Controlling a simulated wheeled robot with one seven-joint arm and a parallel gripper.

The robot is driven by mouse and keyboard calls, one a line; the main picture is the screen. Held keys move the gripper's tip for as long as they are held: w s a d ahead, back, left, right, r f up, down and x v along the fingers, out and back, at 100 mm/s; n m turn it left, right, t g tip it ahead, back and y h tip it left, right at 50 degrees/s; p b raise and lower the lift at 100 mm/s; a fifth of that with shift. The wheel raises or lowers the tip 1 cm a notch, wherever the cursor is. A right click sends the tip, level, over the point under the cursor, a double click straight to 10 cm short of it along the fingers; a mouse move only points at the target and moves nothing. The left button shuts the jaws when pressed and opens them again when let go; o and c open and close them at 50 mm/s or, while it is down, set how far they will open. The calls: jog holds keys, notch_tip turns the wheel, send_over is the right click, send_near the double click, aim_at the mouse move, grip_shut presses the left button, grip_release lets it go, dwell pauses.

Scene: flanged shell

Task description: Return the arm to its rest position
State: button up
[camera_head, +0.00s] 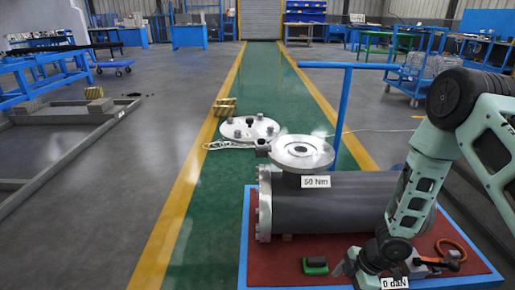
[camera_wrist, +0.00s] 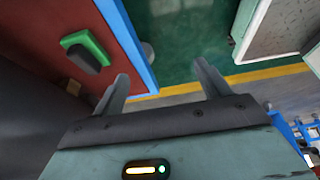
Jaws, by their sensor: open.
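My arm comes in from the right in the head view and bends down low over the front of the red-topped cart. My gripper (camera_head: 343,269) is at the cart's front, in front of the grey flanged shell (camera_head: 335,205). In the wrist view my gripper (camera_wrist: 162,72) has its two fingers wide apart with nothing between them. A "0 daN" label (camera_head: 394,283) shows beside the gripper. The shell lies on its side, with a round flange (camera_head: 302,152) on top and a "50 Nm" label (camera_head: 316,182).
A green and black block (camera_head: 315,266) lies on the cart left of my gripper; it also shows in the wrist view (camera_wrist: 85,52). An orange ring (camera_head: 452,248) lies at right. The cart's blue handle (camera_head: 342,110) stands behind. A round cover (camera_head: 249,129) lies on the green floor lane.

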jog(key=a+r+m+t+h, duration=0.1)
jog(key=a+r+m+h, duration=0.15)
jog(key=r, duration=0.65)
jog(key=a+r+m+t+h, duration=0.1)
jog(key=a+r+m, duration=0.15)
jog(key=r, duration=0.65)
jog(key=s+a+r+m+g, duration=0.1)
jog(key=s+a+r+m, duration=0.15)
jog(key=s+r, duration=0.65)
jog(key=s+a+r+m+g, duration=0.1)
jog(key=s+a+r+m, duration=0.15)
jog(key=s+r, duration=0.55)
notch_tip(320, 180, up, 29)
jog(key=s+p, duration=0.2)
jog(key=p, duration=2.8)
jog(key=shift+s+d+p, duration=0.25)
jog(key=shift+p, duration=0.05)
jog(key=shift+o, duration=0.4)
jog(key=shift+f+h, duration=0.2)
jog(key=shift+h, duration=0.05)
